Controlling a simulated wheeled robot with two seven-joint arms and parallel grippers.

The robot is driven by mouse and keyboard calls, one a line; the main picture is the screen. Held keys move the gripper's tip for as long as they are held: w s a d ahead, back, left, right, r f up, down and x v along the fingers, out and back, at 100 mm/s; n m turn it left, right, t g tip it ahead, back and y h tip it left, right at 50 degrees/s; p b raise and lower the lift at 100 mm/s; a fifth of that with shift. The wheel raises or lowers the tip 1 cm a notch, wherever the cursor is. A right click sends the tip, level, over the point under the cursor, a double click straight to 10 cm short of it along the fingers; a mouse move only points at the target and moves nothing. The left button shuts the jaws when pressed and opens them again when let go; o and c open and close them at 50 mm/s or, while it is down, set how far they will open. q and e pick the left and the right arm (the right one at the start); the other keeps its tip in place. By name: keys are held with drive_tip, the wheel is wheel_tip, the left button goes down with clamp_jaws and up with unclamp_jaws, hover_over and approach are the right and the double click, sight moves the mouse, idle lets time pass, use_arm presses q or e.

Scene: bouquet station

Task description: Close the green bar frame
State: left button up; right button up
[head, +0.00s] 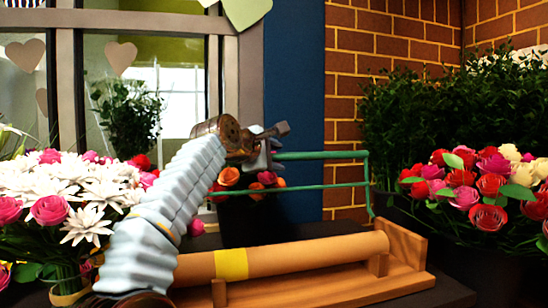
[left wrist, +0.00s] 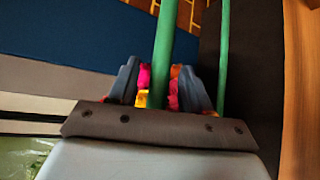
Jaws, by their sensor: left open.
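The green bar frame (head: 322,155) has an upper and a lower horizontal bar joined by an upright at its right end, above the right end of the wooden stand. Its left part is hidden behind my left gripper (head: 266,150). In the left wrist view, my left gripper (left wrist: 158,80) is open, with one finger on each side of a green bar (left wrist: 164,45). The bar runs between the fingers toward the palm; I cannot tell whether it touches them. The second bar (left wrist: 224,50) lies outside the fingers, to the right. My right gripper is not in view.
A brown paper roll (head: 300,255) with a yellow band lies on the wooden stand (head: 400,285) below the frame. White and pink flowers (head: 90,205) stand at left, red and pink ones (head: 480,185) at right. Orange flowers (head: 228,177) in a dark container are behind the bars.

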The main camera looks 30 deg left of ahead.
use_arm(q)
clamp_jaws()
